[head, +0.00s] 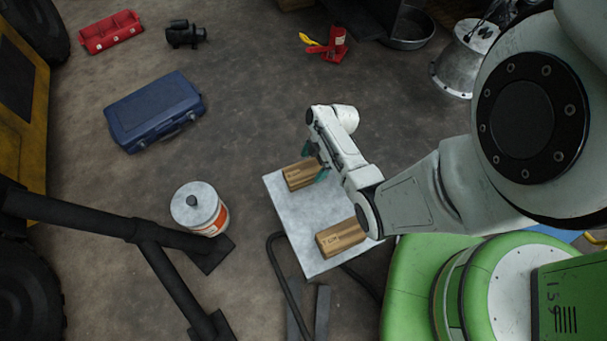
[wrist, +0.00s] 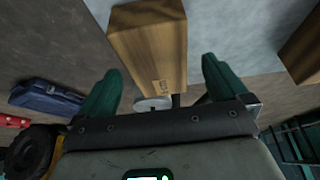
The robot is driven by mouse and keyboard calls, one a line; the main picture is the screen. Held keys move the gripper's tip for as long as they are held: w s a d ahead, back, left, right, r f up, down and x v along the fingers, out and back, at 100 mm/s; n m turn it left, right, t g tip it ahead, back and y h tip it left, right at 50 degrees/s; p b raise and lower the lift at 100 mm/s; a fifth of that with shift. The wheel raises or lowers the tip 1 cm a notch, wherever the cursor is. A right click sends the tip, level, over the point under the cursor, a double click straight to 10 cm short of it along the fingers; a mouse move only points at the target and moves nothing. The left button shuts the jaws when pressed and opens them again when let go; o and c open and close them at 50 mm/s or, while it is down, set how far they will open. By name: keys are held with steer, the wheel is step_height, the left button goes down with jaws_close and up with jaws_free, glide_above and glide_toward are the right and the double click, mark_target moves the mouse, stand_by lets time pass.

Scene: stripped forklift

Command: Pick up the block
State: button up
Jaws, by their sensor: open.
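Two brown wooden blocks lie on a light grey board (head: 302,226). One block (head: 299,173) is near the board's far end, and the other block (head: 340,238) is near its near end, partly beside my arm. My gripper (head: 322,166) is at the far block in the head view, and its tips are partly hidden by the arm. In the wrist view, my open gripper (wrist: 158,92) has its two green fingers apart. The far block (wrist: 150,48) shows between and beyond them, and I cannot tell whether they touch it. The other block (wrist: 303,50) shows at the right edge.
A white canister (head: 199,208) stands left of the board beside dark metal bars (head: 140,232). A blue case (head: 155,111), a red tray (head: 111,32) and a red jack (head: 333,45) lie on the floor. A black cable (head: 278,280) runs by the board. The middle floor is clear.

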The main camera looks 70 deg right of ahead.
mark_target(306, 170)
steer(key=shift+w+b+x, duration=0.2)
steer(key=shift+b+x, duration=0.45)
steer(key=shift+x, duration=0.65)
steer(key=shift+w+b+x, duration=0.25)
steer(key=shift+b+x, duration=0.4)
steer(key=shift+x, duration=0.65)
steer(key=shift+a+r, duration=0.1)
steer(key=shift+r, duration=0.05)
steer(key=shift+c, duration=0.2)
steer(key=c, duration=1.1)
